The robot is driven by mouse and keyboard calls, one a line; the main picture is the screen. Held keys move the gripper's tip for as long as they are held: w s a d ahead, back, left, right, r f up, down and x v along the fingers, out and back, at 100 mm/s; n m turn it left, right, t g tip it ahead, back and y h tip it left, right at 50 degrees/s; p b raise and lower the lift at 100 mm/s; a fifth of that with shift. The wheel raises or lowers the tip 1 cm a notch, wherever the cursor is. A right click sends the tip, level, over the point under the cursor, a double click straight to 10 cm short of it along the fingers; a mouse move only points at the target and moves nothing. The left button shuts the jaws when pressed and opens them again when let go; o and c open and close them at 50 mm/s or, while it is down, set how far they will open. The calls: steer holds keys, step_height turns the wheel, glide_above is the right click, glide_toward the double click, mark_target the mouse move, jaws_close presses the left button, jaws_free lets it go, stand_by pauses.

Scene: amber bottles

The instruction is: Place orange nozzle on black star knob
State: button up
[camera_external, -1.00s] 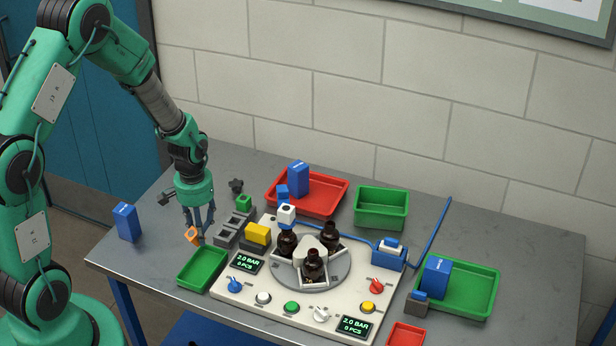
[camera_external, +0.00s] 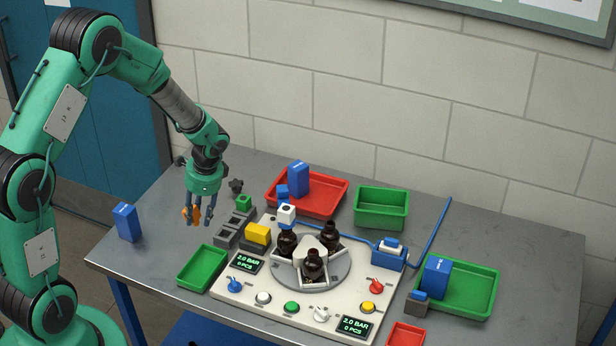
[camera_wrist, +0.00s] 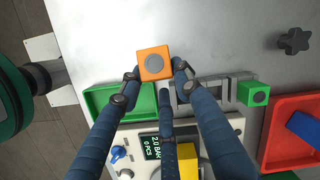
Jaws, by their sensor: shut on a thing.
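My gripper (camera_external: 198,221) is shut on the orange nozzle (camera_wrist: 154,62) and holds it above the left part of the table. In the wrist view the nozzle is a square orange block with a grey round centre, between the fingertips. In the external view the nozzle (camera_external: 196,213) is partly hidden by the fingers. The black star knob (camera_external: 236,186) lies on the table behind and to the right of my gripper. It also shows at the upper right of the wrist view (camera_wrist: 294,40), apart from the nozzle.
A grey slotted rack (camera_external: 231,233) with a green block (camera_external: 244,202) stands just right of my gripper. A green tray (camera_external: 203,267) lies in front. A red tray (camera_external: 330,206) is right of the knob. A blue box (camera_external: 127,222) stands at the left; bare table lies between.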

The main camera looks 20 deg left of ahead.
steer(key=w+a+r+m+t+b, duration=0.1)
steer(key=w+m+t+b, duration=0.3)
steer(key=m, duration=1)
steer(key=shift+w+r+t, duration=0.15)
steer(key=shift+w+t, duration=0.85)
steer(key=shift+w, duration=0.45)
steer(key=shift+w, duration=0.1)
glide_toward(239, 182)
steer(key=shift+w+a+f, duration=0.25)
steer(key=shift+w+a, duration=0.4)
steer(key=shift+w, duration=0.05)
steer(key=shift+w, duration=0.1)
steer(key=shift+w+f+b, duration=0.15)
steer(key=shift+f+b, duration=0.4)
steer(key=shift+f, duration=0.35)
steer(key=shift+w+f+b, duration=0.2)
steer(key=shift+f+b, duration=0.35)
steer(key=shift+f, duration=0.35)
